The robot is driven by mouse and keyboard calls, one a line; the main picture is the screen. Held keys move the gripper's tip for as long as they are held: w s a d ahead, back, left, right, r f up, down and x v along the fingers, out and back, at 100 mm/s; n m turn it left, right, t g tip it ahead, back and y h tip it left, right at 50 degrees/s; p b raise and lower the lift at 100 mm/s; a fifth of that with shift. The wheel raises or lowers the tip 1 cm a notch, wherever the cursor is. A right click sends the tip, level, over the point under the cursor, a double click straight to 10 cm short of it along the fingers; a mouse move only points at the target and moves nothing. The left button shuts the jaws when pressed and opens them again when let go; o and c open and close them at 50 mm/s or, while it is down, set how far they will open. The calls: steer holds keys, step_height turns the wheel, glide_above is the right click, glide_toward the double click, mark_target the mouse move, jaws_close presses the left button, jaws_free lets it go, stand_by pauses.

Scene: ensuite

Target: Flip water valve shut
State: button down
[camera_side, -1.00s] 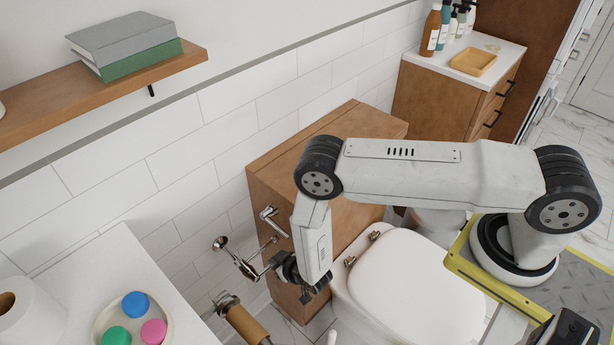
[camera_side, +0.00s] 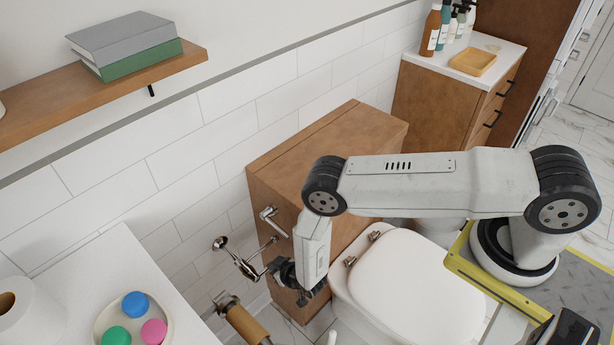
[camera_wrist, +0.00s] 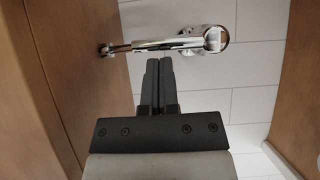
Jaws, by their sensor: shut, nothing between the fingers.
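The chrome water valve (camera_side: 246,268) is in the side view, on its pipe between the tiled wall and the wooden cabinet beside the toilet. In the wrist view, the chrome pipe and valve (camera_wrist: 160,46) run across the top, from the cabinet on the left to a rounded end on the right. My gripper (camera_wrist: 158,62) is shut and empty. Its fingertips point up the picture and lie just below the middle of the pipe. I cannot tell whether they touch it.
The wooden cabinet (camera_side: 280,190) stands close beside my gripper. The toilet (camera_side: 410,285) is to its right. A toilet-roll holder with a cardboard tube (camera_side: 247,325) is below the valve. A white counter (camera_side: 120,260) with a dish of coloured discs stands at the left.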

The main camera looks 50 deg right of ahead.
steer(key=shift+d+f+m+y, duration=0.2)
steer(key=shift+f+m+y, duration=0.2)
steer(key=shift+y, duration=0.2)
stand_by(0.4)
step_height(320, 180, down, 7)
steer(key=a+m+t+y, duration=0.1)
steer(key=a+m+y, duration=0.1)
steer(key=m+y, duration=0.4)
steer(key=shift+a+t, duration=0.3)
stand_by(0.7)
steer(key=shift+a+f+y, duration=0.15)
steer(key=shift+f+y, duration=0.05)
steer(key=shift+y, duration=0.1)
stand_by(0.4)
